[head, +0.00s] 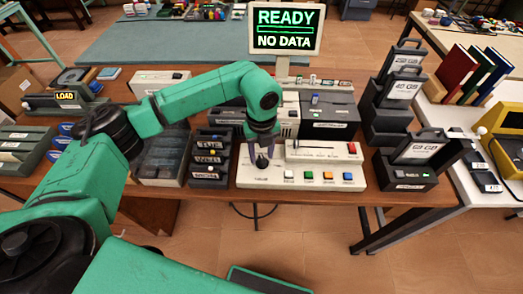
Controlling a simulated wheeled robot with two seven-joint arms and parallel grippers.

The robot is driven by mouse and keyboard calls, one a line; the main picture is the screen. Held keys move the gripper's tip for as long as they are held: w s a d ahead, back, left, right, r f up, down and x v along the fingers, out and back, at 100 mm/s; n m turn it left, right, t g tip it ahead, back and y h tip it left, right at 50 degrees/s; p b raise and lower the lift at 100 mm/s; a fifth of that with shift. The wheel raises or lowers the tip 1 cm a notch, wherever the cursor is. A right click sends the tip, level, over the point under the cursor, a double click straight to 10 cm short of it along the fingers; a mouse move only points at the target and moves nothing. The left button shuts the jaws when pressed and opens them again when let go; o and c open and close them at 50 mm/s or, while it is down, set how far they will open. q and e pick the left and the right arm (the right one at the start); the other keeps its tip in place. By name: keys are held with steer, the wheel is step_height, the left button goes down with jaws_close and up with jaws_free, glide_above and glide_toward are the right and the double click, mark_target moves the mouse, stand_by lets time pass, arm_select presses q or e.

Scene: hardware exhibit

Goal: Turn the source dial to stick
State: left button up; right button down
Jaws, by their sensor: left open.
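The white control panel (318,178) lies on the front part of the wooden table. It has a slider at its upper right and several small coloured buttons along its front edge. A small dark knob (262,162), which looks like the source dial, sits at the panel's left side. My left gripper (261,158) points down over this knob with its fingers apart, one on each side. I cannot tell whether the fingers touch it. The dial's markings are hidden or too small to read. My right gripper is out of view.
A monitor (284,29) behind the panel reads "READY" and "NO DATA". A dark tray of labelled slots (208,160) stands just left of the panel. Black holders with cartridges (410,160) stand to its right. A side table (490,190) with books is at the right.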

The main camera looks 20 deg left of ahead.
arm_select(q)
steer(key=shift+f, duration=0.2)
jaws_close()
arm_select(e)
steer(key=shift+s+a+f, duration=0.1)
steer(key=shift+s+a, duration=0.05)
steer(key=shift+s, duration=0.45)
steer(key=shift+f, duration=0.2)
arm_select(q)
steer(key=m+b, duration=0.3)
steer(key=shift+w+d+f+m, duration=0.1)
steer(key=shift+f+m, duration=0.05)
steer(key=shift+m, duration=0.15)
steer(key=m+b, duration=0.2)
steer(key=m, duration=0.2)
steer(key=shift+d+b, duration=0.15)
steer(key=shift+b, duration=0.2)
steer(key=m+b, duration=0.2)
steer(key=m, duration=0.2)
steer(key=shift+d, duration=0.1)
steer(key=shift+r+m+b, duration=0.2)
steer(key=shift+m+b, duration=0.6)
steer(key=shift+m, duration=1.2)
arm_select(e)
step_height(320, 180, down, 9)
arm_select(q)
steer(key=shift+d, duration=0.1)
